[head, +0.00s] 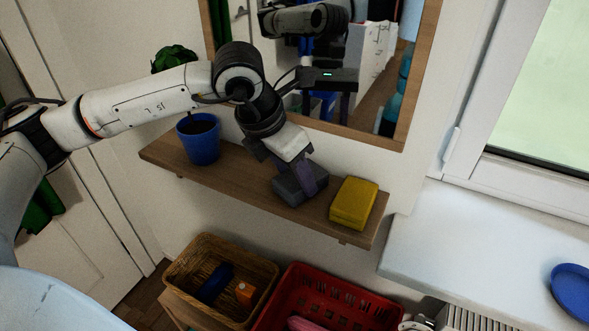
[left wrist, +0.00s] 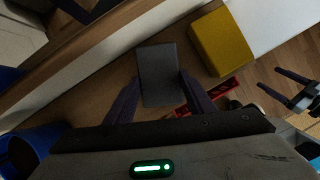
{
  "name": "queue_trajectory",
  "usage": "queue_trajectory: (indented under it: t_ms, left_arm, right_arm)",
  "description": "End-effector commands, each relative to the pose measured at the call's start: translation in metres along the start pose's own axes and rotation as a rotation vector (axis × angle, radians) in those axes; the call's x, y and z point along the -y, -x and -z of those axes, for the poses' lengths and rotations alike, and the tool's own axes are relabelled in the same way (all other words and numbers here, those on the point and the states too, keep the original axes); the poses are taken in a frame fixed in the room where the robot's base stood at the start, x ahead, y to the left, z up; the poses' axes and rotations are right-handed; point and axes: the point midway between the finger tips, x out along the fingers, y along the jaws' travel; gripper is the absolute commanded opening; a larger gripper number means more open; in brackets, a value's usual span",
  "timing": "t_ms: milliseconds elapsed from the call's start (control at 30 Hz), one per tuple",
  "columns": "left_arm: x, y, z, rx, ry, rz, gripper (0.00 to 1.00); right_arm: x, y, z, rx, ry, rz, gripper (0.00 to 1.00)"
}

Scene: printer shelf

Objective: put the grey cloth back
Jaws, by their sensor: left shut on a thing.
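The grey cloth (head: 291,190) is a small dark grey block-like piece at the wooden shelf (head: 232,184), between the blue pot and the yellow block. My left gripper (head: 314,178) points down from above and is shut on it. In the left wrist view the cloth (left wrist: 158,72) sits between the two fingers of my left gripper (left wrist: 160,90). I cannot tell whether its underside touches the shelf. My right gripper (left wrist: 268,78) shows at the right of the left wrist view, with its fingers apart and nothing between them.
A yellow block (head: 354,203) lies close right of the cloth. A blue pot (head: 199,141) with a plant stands left on the shelf. A mirror (head: 390,141) hangs behind. A wicker basket (head: 186,262) and red crate (head: 284,284) are below. The sill (head: 470,245) is right.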

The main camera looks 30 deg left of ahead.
Motion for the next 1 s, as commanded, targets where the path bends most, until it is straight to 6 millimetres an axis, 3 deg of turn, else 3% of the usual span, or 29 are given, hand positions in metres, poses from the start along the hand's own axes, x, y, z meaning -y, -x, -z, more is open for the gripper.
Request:
queue_trajectory:
  t_ms: [267,300,400,767,1000]
  left_arm:
    - [0.001,-0.003,0.001,0.0,-0.001,0.001,0.31]
    - [0.001,-0.002,0.001,0.0,-0.001,0.001,0.56]
    - [0.001,-0.002,0.001,0.0,-0.001,0.001,0.68]
    - [0.001,0.003,0.0,0.001,0.0,0.001,0.68]
    - [0.001,0.045,-0.001,0.007,-0.001,0.0,0.68]
  right_arm:
    - [0.0,-0.003,-0.004,0.0,0.0,0.001,0.75]
    - [0.0,-0.002,-0.003,0.0,0.0,0.001,0.75]
    - [0.0,-0.002,-0.002,0.0,0.0,0.001,0.75]
    - [0.0,0.0,-0.001,-0.001,0.0,0.0,0.75]
    - [0.0,-0.005,-0.005,-0.002,0.0,0.0,0.75]
